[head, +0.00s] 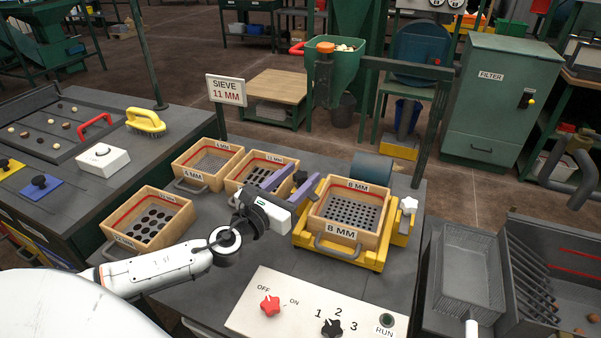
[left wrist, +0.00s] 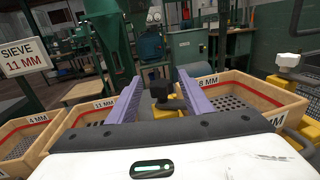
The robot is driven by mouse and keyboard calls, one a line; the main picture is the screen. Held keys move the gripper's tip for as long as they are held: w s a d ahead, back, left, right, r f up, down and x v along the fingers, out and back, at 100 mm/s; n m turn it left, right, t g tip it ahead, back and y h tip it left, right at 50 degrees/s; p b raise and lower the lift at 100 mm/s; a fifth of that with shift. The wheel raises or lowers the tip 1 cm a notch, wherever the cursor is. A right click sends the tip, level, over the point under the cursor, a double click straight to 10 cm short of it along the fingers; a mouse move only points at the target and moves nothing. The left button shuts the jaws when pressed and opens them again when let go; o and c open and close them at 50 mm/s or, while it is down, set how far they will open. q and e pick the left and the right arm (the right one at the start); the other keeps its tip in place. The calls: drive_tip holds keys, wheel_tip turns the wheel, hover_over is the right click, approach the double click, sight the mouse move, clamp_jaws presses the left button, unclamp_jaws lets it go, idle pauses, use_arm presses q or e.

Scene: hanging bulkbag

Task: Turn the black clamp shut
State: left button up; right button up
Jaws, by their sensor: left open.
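The black clamp (head: 300,178) sits at the left side of the yellow sieve stand (head: 313,256). In the left wrist view the black clamp (left wrist: 162,88) has a dark knob and a lever, and stands on a yellow block. My left gripper (head: 291,183) is open, with its two purple fingers on either side of the clamp in the left wrist view (left wrist: 159,76). I cannot tell whether they touch it. A white clamp (head: 408,205) is on the stand's right side. The wooden 8 MM sieve (head: 343,233) sits in the stand. My right gripper is not in view.
More wooden sieves, including 4 MM (head: 187,161) and 11 MM (head: 234,170), stand left of my gripper. A SIEVE 11 MM sign (head: 226,90) rises behind. A control panel (head: 250,312) with knobs is in front, and a grey hopper (head: 545,245) is at the right.

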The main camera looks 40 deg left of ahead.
use_arm(q)
drive_tip(key=shift+w, duration=0.55)
